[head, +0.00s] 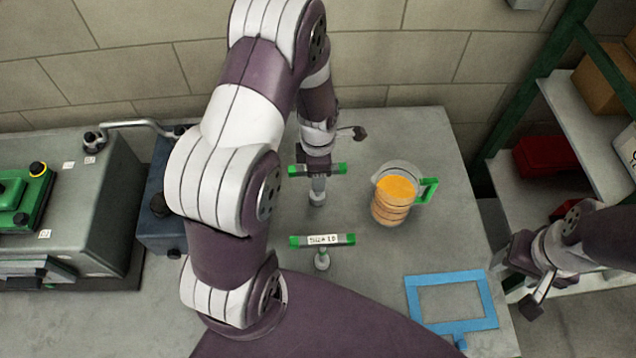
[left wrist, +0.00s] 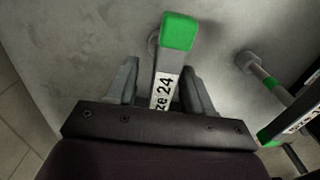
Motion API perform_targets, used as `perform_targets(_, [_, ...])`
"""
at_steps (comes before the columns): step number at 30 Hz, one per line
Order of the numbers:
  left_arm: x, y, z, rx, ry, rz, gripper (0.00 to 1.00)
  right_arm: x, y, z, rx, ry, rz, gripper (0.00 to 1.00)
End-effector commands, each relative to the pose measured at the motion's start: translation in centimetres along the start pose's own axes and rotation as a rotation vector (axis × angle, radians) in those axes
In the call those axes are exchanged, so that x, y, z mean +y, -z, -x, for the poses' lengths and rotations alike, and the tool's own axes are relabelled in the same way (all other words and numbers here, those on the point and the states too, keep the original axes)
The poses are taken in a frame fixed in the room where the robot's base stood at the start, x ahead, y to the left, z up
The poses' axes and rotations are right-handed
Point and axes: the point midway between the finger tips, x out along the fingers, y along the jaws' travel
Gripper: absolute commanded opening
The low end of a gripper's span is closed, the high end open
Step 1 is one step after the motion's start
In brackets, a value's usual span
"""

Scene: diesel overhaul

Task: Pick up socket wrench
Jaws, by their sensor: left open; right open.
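Two T-handled socket wrenches with green-ended grey bars stand on the grey bench. The far socket wrench (head: 330,170) is under my left gripper (head: 313,160); its bar also shows in the left wrist view (left wrist: 168,62), with a label ending in "24". My left gripper is open, with its fingers (left wrist: 160,80) on either side of the bar. The near socket wrench (head: 323,241) stands closer, label too small to read surely; it also shows at the right in the left wrist view (left wrist: 265,75). My right gripper (head: 527,283) is open, off the bench's right side.
A measuring jug (head: 396,184) with orange liquid and a green handle stands right of the wrenches. A blue frame (head: 411,296) lies at the near right of the bench. A grey machine (head: 90,225) stands at the left. Green-posted shelving (head: 560,110) with boxes stands at the right.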

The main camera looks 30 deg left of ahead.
Motion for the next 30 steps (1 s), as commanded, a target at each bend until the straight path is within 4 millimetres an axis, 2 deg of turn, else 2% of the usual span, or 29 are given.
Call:
perform_targets(2, [0.0, 0.0, 0.0, 0.000, 0.000, 0.000, 0.51, 0.0, 0.0, 0.0, 0.000, 0.000, 0.000, 0.58])
perform_targets(7, [0.0, 0.0, 0.0, 0.000, 0.000, 0.000, 0.00, 0.0, 0.0, -0.1, 0.000, 0.000, 0.000, 0.58])
perform_targets(20, [0.1, 0.0, 0.7, -0.001, -0.003, 0.000, 0.00, 0.0, 0.0, -0.3, 0.000, 0.000, 0.000, 0.58])
perform_targets(26, [0.2, -0.1, 3.6, -0.003, -0.006, 0.000, 0.00, 0.0, -0.1, -1.3, 0.000, 0.000, 0.000, 0.58])
perform_targets(30, [-2.5, -0.7, 5.5, -0.002, -0.005, -0.004, 0.00, 0.0, -0.2, -2.1, 0.000, 0.000, 0.000, 0.58])
